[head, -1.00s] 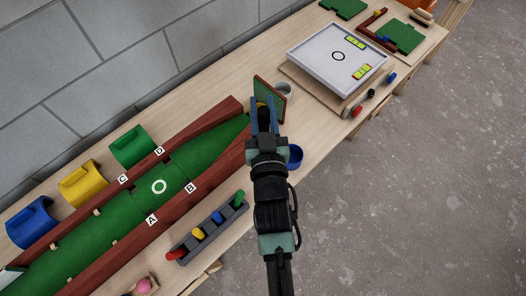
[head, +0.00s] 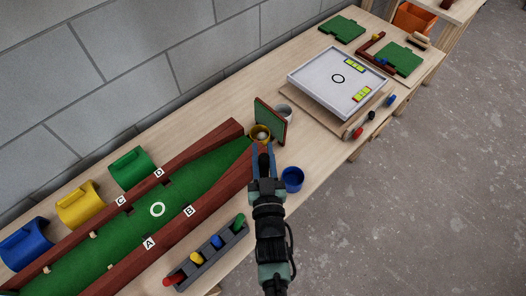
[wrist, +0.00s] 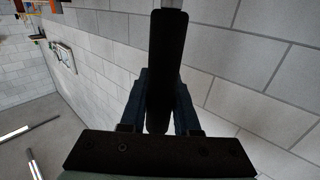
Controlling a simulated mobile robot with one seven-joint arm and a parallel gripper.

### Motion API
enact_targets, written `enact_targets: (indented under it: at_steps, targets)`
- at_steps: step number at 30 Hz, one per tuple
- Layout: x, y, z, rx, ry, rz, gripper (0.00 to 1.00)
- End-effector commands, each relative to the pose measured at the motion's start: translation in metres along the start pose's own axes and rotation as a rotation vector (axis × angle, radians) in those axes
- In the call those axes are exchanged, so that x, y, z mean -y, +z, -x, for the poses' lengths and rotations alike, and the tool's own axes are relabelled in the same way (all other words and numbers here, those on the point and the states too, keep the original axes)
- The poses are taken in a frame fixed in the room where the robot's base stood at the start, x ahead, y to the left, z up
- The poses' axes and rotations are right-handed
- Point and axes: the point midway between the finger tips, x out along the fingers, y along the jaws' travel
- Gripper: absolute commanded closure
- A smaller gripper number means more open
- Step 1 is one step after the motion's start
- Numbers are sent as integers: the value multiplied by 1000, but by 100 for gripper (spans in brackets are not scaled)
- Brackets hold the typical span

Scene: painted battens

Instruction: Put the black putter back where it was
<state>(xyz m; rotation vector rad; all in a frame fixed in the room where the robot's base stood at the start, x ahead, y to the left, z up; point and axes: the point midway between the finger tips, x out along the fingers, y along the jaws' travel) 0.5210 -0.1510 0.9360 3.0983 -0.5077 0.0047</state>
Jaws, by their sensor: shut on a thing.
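My gripper (head: 263,150) is shut on the black putter (wrist: 168,60). In the wrist view, the putter's dark, thick grip stands between the two blue fingers, with a thin grey shaft at the top edge. In the head view, only a short black part of it shows between the fingers; its head cannot be made out. A grey rack (head: 237,236) in front of the lane holds red, yellow, blue and green handles.
A blue cup (head: 292,179) is right of my gripper. A white tray (head: 314,79) stands farther right.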

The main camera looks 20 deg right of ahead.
Motion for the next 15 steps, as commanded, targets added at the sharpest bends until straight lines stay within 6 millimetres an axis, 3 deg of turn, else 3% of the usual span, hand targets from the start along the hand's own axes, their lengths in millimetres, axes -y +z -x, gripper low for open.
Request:
enact_targets:
  at_steps: [3, 4, 8, 15]
  targets:
    - [0, 4, 0, -3, 0, 0, 100]
    - [0, 3, 0, 1, 0, 0, 65]
    - [0, 3, 0, 1, 0, 0, 41]
    - [0, 3, 0, 1, 0, 0, 40]
